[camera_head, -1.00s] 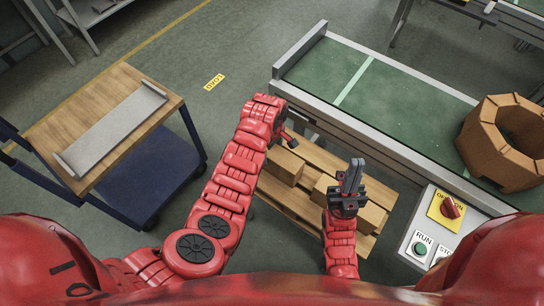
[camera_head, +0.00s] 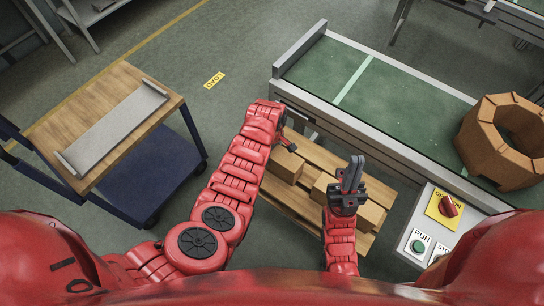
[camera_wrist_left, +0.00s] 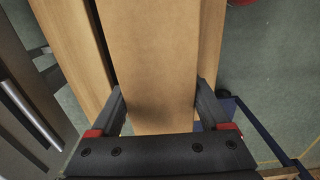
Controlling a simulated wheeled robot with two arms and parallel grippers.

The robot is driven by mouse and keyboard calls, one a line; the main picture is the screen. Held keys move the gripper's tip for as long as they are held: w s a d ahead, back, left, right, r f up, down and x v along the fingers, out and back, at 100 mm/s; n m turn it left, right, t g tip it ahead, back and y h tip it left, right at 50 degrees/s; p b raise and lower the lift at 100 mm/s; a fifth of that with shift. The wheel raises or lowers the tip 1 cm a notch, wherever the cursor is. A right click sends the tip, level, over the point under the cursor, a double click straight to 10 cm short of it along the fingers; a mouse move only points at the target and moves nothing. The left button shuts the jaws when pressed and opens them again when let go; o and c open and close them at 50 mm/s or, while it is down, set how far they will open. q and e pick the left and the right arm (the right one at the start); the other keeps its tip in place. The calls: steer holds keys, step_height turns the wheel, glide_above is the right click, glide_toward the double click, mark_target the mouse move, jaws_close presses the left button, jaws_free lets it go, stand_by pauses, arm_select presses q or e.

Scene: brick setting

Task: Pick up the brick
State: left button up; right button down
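A tan brick (camera_head: 286,167) lies on the wooden pallet (camera_head: 283,206) below my left arm. In the left wrist view a brick (camera_wrist_left: 152,55) fills the middle and reaches down between the fingers. My left gripper (camera_head: 287,143) is at the far end of that brick, partly hidden by its own wrist. In the wrist view its fingers (camera_wrist_left: 160,100) are spread wide, one on each side of the brick, close to its faces; firm contact cannot be told. More brick (camera_head: 370,215) lies by my right gripper (camera_head: 353,166), whose fingers are together, empty and pointing away from me.
A green conveyor (camera_head: 405,108) with a grey frame runs along the right of the pallet. A ring of bricks (camera_head: 487,150) stands on it. A control box (camera_head: 430,235) with a red knob is nearby. A wood-topped cart (camera_head: 105,90) carrying a grey tray stands left.

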arm_select(q)
steer(key=c, duration=0.7)
jaws_close()
steer(key=shift+r, duration=0.15)
